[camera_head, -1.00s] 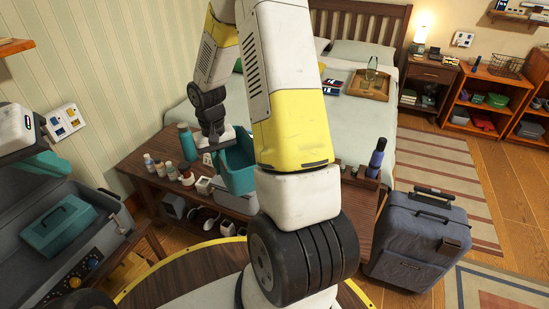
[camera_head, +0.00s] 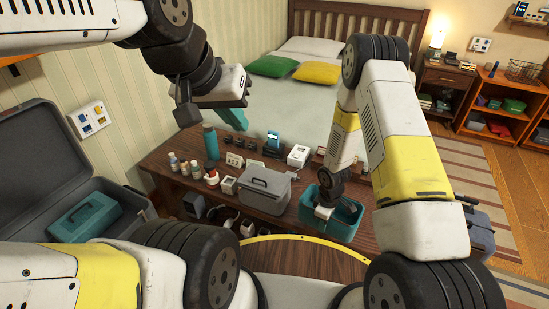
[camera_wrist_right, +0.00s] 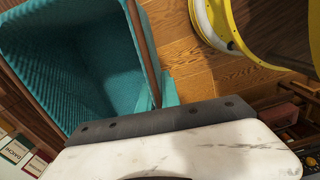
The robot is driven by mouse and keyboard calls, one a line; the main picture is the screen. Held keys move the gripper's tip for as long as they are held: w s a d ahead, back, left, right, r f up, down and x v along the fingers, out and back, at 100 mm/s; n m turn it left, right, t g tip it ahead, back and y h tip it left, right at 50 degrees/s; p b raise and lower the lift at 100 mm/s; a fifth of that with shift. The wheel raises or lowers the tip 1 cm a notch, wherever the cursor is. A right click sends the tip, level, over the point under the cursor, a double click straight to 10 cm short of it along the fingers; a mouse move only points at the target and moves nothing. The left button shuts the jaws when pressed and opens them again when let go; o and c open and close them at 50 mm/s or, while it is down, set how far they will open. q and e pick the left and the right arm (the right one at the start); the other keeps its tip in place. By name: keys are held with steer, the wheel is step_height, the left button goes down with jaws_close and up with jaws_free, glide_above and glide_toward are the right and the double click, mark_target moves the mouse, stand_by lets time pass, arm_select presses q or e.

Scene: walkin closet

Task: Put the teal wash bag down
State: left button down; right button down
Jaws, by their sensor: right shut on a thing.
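The teal wash bag (camera_head: 345,224) is an open-topped bag at the front right of the wooden bench in the head view. My right gripper (camera_head: 324,208) reaches down to it and is shut on its wall. In the right wrist view the bag (camera_wrist_right: 70,60) shows its ribbed, empty-looking inside, with a dark rim next to the gripper's dark finger edge. I cannot tell whether its base touches the bench. My left gripper (camera_head: 207,108) hangs above the left back of the bench, apart from the bag; its jaw gap is unclear.
The bench (camera_head: 165,160) holds a grey lidded case (camera_head: 266,190) just left of the bag, a teal bottle (camera_head: 210,142), small bottles and white boxes. An open suitcase (camera_head: 50,165) with a teal box (camera_head: 84,217) stands left. A bed (camera_head: 290,100) is behind.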

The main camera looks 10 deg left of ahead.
mark_target(344, 214)
steer(key=shift+n, duration=0.8)
steer(key=w+d+f, duration=0.1)
steer(key=w+d, duration=0.2)
steer(key=w, duration=0.1)
steer(key=w+d+f, duration=0.1)
steer(key=w+d, duration=0.2)
steer(key=w+d+f, duration=0.1)
steer(key=w+d, duration=0.2)
steer(key=w, duration=0.1)
steer(key=shift+w+f, duration=0.35)
steer(key=shift+f, duration=1.75)
steer(key=shift+f, duration=0.1)
steer(key=c, duration=1.6)
jaws_free()
steer(key=shift+o, duration=0.2)
